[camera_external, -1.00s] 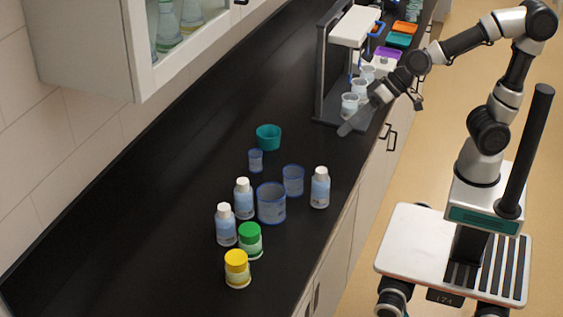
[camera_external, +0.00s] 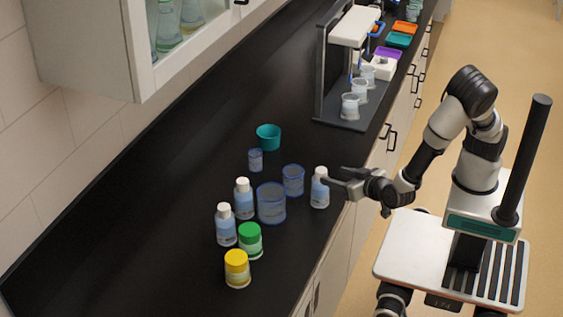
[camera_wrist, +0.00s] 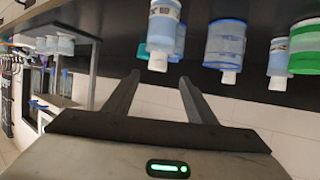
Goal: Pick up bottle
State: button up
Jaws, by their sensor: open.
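A white-capped bottle (camera_external: 320,190) with pale blue contents stands upright at the counter's front edge. My gripper (camera_external: 332,178) is open beside it, coming from the right with the fingers at cap height. In the wrist view, which looks upside down, the bottle (camera_wrist: 163,28) is between and just beyond the spread fingers of my gripper (camera_wrist: 158,78). I cannot tell whether the fingers touch it. Two similar white-capped bottles (camera_external: 244,199) (camera_external: 226,226) stand farther left.
Blue-rimmed beakers (camera_external: 271,204) (camera_external: 293,181) stand left of the bottle. A small blue cup (camera_external: 255,160), a teal cup (camera_external: 268,138), a green-lidded jar (camera_external: 250,241) and a yellow-lidded jar (camera_external: 237,269) are nearby. A tap stand (camera_external: 340,70) with cups is behind. The black counter (camera_external: 190,140) is clear along the wall.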

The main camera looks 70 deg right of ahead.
aim_at(323, 173)
jog(key=x, duration=0.7)
jog(key=shift+f, duration=0.1)
jog(key=x, duration=0.5)
jog(key=shift+w+d+b, duration=0.1)
jog(key=shift+d+b, duration=0.25)
jog(key=shift+d, duration=0.05)
jog(key=shift+c, duration=0.2)
grip_shut()
